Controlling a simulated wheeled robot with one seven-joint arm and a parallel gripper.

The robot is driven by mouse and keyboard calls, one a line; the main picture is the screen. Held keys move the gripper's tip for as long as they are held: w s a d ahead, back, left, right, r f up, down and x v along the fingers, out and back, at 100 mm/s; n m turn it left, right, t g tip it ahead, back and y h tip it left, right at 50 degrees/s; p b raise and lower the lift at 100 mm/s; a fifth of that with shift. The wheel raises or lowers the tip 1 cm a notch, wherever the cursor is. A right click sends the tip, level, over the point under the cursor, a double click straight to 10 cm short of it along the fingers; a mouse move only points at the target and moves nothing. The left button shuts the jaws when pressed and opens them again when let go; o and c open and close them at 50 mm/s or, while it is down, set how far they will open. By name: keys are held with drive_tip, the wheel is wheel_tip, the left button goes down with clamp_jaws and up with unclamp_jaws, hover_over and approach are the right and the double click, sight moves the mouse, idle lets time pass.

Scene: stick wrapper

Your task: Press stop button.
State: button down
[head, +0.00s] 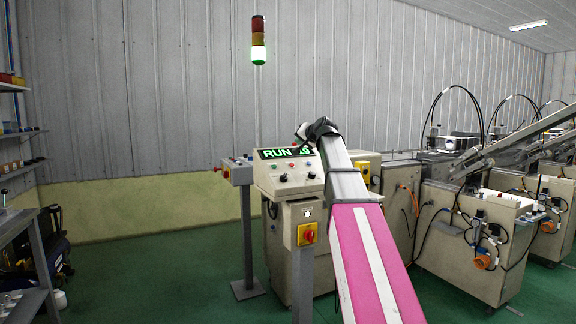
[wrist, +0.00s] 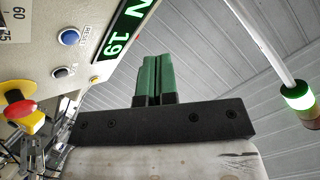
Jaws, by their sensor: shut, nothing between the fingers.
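The control panel (head: 290,178) has a green-lit display (head: 285,153) reading "RUN" and a partly covered number; a "19" shows in the wrist view (wrist: 122,42). In the wrist view, a red mushroom button (wrist: 20,107) on yellow lies at the left edge, with a blue button (wrist: 69,37) labelled RESET and a black button (wrist: 62,72). I cannot read a stop label. My gripper (wrist: 153,78) has green fingers, shut and empty, apart from the buttons. In the head view my arm hides its fingers.
A side box (head: 237,172) with red buttons stands on a post to the left. The light tower (head: 258,40) glows green. Machines (head: 470,235) fill the right; the left floor is open.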

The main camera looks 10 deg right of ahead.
idle(0.3)
drive_tip(key=shift+w+a+f, duration=0.2)
drive_tip(key=shift+w+f, duration=0.45)
drive_tip(key=shift+f, duration=0.65)
drive_tip(key=shift+w+a+f, duration=0.2)
drive_tip(key=shift+w+f, duration=0.5)
drive_tip(key=shift+f, duration=0.6)
drive_tip(key=shift+w+a+f, duration=0.2)
drive_tip(key=shift+w+f, duration=0.45)
drive_tip(key=shift+f, duration=0.65)
drive_tip(key=shift+f, duration=0.1)
drive_tip(key=shift+w+f, duration=0.15)
drive_tip(key=shift+f, duration=0.1)
drive_tip(key=shift+w+a+f, duration=0.1)
drive_tip(key=shift+w+f, duration=0.1)
drive_tip(key=shift+f, duration=0.15)
drive_tip(key=shift+r, duration=0.1)
drive_tip(key=shift+s+r, duration=0.35)
drive_tip(key=shift+r, duration=0.25)
drive_tip(key=shift+s+d+r, duration=0.15)
drive_tip(key=shift+s+r, duration=0.25)
drive_tip(key=shift+r, duration=0.35)
drive_tip(key=shift+s+d+r, duration=0.15)
drive_tip(key=shift+s+r, duration=0.2)
drive_tip(key=shift+r, duration=0.35)
drive_tip(key=shift+s+d+r, duration=0.15)
drive_tip(key=shift+s+r, duration=0.25)
drive_tip(key=shift+r, duration=0.35)
